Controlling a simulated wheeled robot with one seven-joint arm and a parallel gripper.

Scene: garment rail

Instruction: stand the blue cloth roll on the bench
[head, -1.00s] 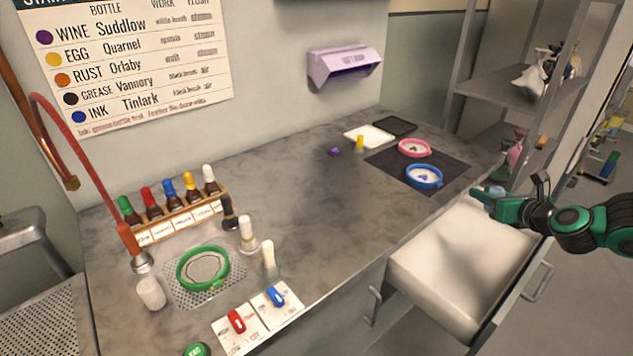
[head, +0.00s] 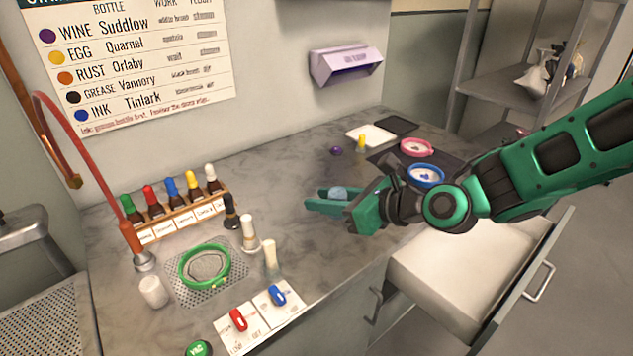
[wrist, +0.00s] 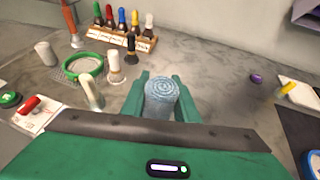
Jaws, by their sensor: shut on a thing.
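The blue cloth roll (wrist: 162,97) is pale blue, with its spiral end facing the wrist camera. My gripper (wrist: 160,92) is shut on it, one green finger on each side. In the head view my gripper (head: 335,201) is over the middle of the grey bench (head: 300,165), and only a small part of the roll (head: 338,192) shows between the fingers. The roll's lower end is hidden, so I cannot tell whether it touches the bench.
A rack of coloured bottles (head: 185,221), a green hoop (head: 204,266) and pale upright pieces (head: 249,232) stand to the left. Blue (head: 426,175) and pink (head: 416,147) hoops lie at the back right. An open drawer (head: 440,262) juts out below my arm. Bench around the gripper is clear.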

